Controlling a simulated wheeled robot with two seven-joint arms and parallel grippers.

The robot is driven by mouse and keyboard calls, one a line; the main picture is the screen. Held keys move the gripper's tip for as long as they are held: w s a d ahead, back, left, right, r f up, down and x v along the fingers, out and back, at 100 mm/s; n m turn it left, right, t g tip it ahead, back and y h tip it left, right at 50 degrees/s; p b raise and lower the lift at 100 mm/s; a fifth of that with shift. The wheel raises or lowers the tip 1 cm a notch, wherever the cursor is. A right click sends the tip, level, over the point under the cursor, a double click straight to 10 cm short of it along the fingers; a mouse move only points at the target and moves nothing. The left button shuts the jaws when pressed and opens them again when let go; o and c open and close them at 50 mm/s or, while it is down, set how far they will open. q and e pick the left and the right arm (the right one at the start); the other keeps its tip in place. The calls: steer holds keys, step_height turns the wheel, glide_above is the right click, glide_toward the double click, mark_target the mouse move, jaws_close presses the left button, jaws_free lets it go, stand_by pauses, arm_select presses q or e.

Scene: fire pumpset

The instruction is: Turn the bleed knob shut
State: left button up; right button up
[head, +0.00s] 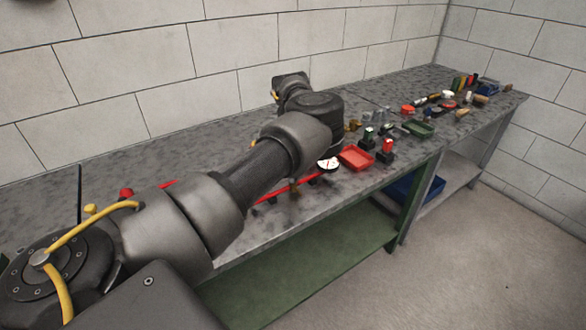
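A red pipe (290,190) lies along the bench behind my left arm, which covers much of it. A white-faced round gauge (328,164) is at its right end. A red knob-like part (126,193) and a small yellow part (90,209) show at the left, above my arm. I cannot tell which part is the bleed knob; it may be hidden behind the arm. My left arm reaches from the lower left across the bench; its fingers do not show. My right gripper is out of view.
The grey bench (380,90) runs along a block wall. A red tray (356,157), a green tray (418,128) and several small fittings crowd its right part. A blue bin (418,187) is on the lower shelf (300,270). The floor at the right is clear.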

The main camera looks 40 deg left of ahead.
arm_select(q)
steer(key=shift+a, duration=0.1)
stand_by(0.4)
steer(key=o, duration=1)
steer(key=shift+c, duration=0.2)
step_height(320, 180, up, 11)
steer(key=shift+b, duration=0.45)
